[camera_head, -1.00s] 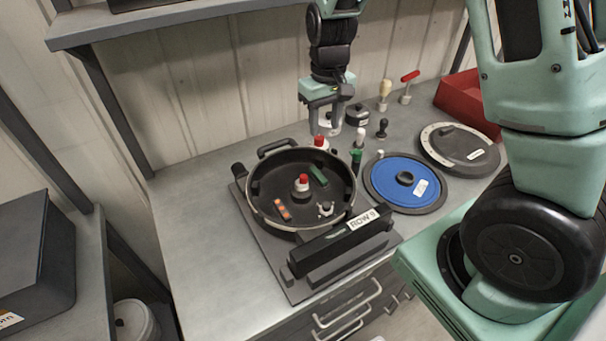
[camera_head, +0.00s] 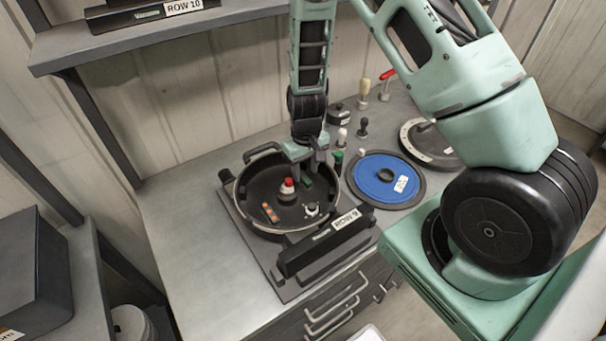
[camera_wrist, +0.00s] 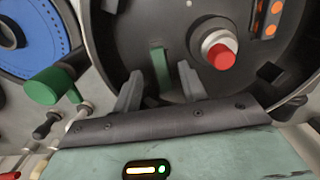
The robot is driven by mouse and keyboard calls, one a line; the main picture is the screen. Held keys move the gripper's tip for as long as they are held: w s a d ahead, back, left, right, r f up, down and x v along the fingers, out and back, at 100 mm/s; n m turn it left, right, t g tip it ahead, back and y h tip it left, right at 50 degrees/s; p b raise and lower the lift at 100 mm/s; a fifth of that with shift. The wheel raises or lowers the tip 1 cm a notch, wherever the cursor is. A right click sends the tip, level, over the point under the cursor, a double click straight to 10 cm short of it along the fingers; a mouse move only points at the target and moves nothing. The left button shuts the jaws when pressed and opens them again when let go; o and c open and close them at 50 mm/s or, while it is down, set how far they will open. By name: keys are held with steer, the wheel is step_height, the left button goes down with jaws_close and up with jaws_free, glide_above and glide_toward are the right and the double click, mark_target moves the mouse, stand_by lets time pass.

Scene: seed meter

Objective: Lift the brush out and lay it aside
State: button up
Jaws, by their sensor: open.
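The round black meter housing (camera_head: 242,205) lies open on a dark base on the bench. A short green strip, which looks to be the brush (camera_head: 306,180), stands inside it near the far right wall. In the wrist view the brush (camera_wrist: 160,68) shows between my finger lines, just beyond the tips. My gripper (camera_head: 305,168) reaches down into the housing from above. Its two fingers (camera_wrist: 160,88) are apart with nothing held. I cannot tell whether the fingertips have come level with the brush.
Inside the housing are a red-capped post (camera_head: 287,187), an orange-marked strip (camera_head: 270,212) and a small metal knob (camera_head: 311,210). A blue disc (camera_head: 365,175) and several upright handled tools stand to the right. The bench's left front is clear.

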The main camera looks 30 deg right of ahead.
steer(key=shift+f+p, duration=0.3)
steer(key=shift+f, duration=1)
jaws_close()
steer(key=shift+r, duration=0.15)
step_height(320, 180, up, 10)
steer(key=b, duration=0.3)
step_height(320, 180, up, 7)
steer(key=p, duration=0.6)
glide_above(305, 178)
stand_by(0.4)
